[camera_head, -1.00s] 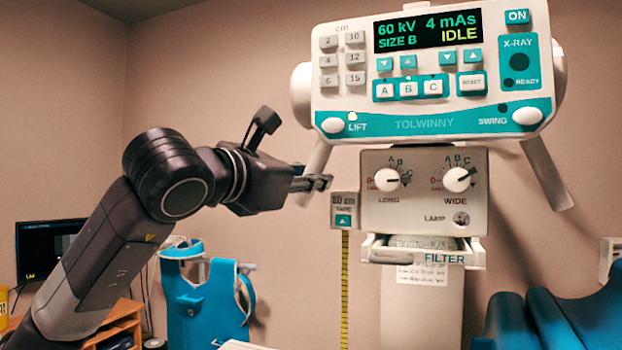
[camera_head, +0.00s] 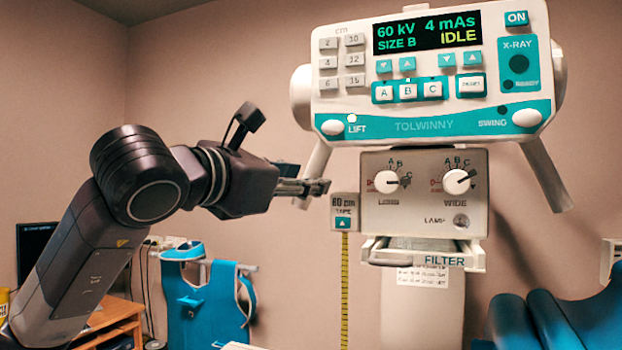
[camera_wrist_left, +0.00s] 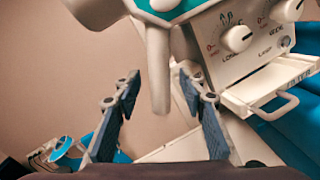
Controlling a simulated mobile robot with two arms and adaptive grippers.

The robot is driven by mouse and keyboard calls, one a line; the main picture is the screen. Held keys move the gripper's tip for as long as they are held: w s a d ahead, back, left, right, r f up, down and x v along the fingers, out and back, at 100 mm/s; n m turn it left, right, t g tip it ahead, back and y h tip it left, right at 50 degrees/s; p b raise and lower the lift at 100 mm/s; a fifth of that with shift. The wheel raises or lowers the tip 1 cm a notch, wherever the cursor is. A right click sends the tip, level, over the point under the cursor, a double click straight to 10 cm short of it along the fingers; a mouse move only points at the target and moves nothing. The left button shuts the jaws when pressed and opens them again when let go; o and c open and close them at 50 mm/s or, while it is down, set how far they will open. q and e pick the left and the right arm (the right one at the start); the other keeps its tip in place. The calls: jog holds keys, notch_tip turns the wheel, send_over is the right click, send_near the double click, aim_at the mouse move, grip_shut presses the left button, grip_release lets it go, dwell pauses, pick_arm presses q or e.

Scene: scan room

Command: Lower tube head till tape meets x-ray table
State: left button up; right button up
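The tube head (camera_head: 480,110) has a white and teal panel with a lit display reading IDLE. Its left handle (camera_head: 312,165) slants down beside the control box (camera_head: 422,190). A yellow tape (camera_head: 345,290) hangs from the tape holder (camera_head: 344,212) and runs out of the picture's bottom, so its lower end is hidden. My left gripper (camera_head: 322,187) is at the handle's lower part. In the left wrist view its fingers (camera_wrist_left: 158,80) are apart, with the handle (camera_wrist_left: 158,60) between them and gaps on both sides. The x-ray table cannot be made out. My right gripper is not in view.
A filter tray (camera_head: 425,256) sits under the control box, right of my gripper. A blue apron (camera_head: 205,295) hangs at the lower left near a wooden desk (camera_head: 110,322) with a monitor (camera_head: 36,245). Blue padding (camera_head: 560,322) is at the lower right.

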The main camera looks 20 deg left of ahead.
pick_arm(q)
jog(key=v, duration=0.9)
jog(key=shift+s, duration=0.1)
